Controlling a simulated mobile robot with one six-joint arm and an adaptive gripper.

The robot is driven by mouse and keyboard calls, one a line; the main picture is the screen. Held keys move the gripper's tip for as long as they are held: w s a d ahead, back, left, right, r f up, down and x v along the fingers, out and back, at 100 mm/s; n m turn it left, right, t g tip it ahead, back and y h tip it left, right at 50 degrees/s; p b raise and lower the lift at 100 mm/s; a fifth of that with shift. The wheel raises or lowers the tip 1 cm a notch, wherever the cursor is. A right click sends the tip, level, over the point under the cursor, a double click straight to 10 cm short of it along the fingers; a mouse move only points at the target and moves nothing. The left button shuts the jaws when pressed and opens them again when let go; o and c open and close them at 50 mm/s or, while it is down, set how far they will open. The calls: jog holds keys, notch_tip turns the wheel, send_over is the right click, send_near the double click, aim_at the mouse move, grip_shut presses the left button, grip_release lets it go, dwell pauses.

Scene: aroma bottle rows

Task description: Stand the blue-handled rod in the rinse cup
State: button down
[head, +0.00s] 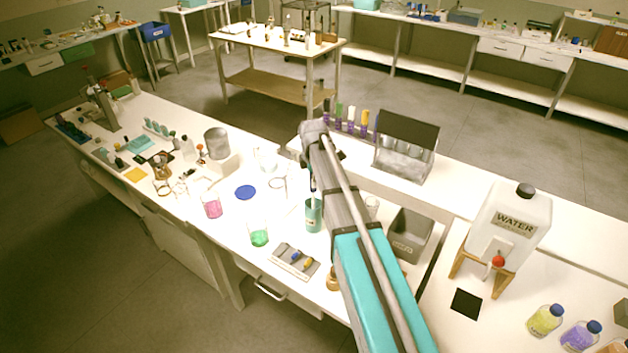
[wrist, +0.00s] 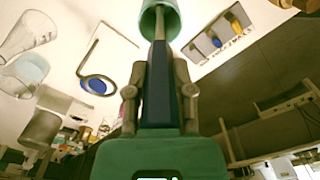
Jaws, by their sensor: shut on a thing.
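The blue-handled rod (wrist: 158,88) is held between the two fingers of my gripper (wrist: 158,70). Its dark blue handle is in the grip and its pale shaft points away from the gripper. The teal rinse cup (wrist: 149,22) is at the top of the wrist view, with the shaft reaching into its mouth; how deep the tip is cannot be seen. In the head view the cup (head: 313,216) stands on the bench, and the rod (head: 312,184) is upright above and into it. My arm hides most of the gripper there.
A grey rack (head: 294,262) with blue and yellow pieces lies in front of the cup. Beakers of green (head: 259,235) and pink (head: 212,206) liquid stand to the left. A grey bin (head: 408,237) is right of my arm. A blue disc (head: 245,192) lies behind the beakers.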

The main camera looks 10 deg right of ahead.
jog(key=shift+f+b, duration=0.3)
jog(key=shift+f, duration=0.2)
jog(key=shift+c, duration=2)
grip_release()
